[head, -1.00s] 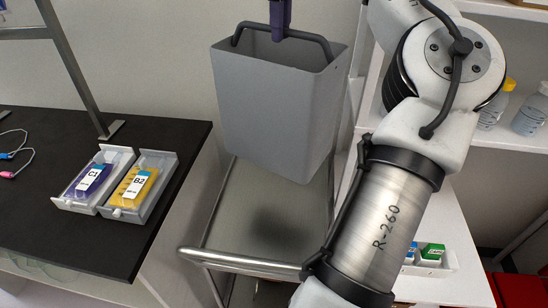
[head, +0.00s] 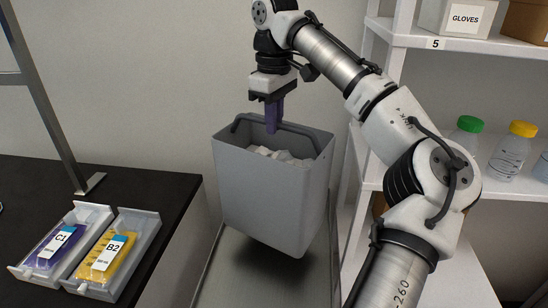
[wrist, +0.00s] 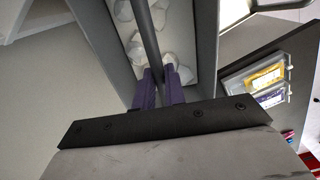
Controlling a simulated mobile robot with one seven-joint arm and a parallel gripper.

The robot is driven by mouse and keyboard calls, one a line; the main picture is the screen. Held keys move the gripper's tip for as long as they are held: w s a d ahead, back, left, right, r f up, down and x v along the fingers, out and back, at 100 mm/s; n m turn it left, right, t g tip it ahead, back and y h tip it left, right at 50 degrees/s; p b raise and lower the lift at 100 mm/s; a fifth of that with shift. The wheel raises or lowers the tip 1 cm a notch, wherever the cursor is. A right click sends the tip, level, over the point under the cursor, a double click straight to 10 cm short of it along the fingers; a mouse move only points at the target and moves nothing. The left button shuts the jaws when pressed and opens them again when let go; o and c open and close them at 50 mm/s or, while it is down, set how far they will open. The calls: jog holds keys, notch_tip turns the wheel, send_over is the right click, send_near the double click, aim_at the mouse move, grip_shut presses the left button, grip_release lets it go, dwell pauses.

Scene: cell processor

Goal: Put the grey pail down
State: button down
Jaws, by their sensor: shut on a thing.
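The grey pail (head: 270,205) hangs upright from its dark handle (head: 243,121) in the head view. White crumpled pieces lie inside it. My gripper (head: 273,128) is above the pail, its purple fingers shut on the handle. In the wrist view the purple fingers (wrist: 159,88) close around the dark handle bar (wrist: 148,40), with the pail's inside below. The pail is over a grey metal cart top (head: 262,280). A dark shadow lies under the pail, and I cannot tell how large the gap is.
A black bench (head: 150,192) at left holds two open trays with a C1 pack (head: 55,246) and a B2 pack (head: 108,257). White shelves (head: 460,45) with bottles (head: 510,150) and a gloves box (head: 456,17) stand at right. The cart top in front of the pail looks bare.

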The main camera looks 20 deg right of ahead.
notch_tip(320, 180, down, 8)
jog(key=shift+r, duration=0.25)
jog(key=c, duration=1.5)
grip_release()
jog(key=shift+f, duration=0.1)
jog(key=shift+o, duration=0.2)
notch_tip(320, 180, up, 12)
jog(key=shift+r+p, duration=0.15)
jog(key=shift+p, duration=0.35)
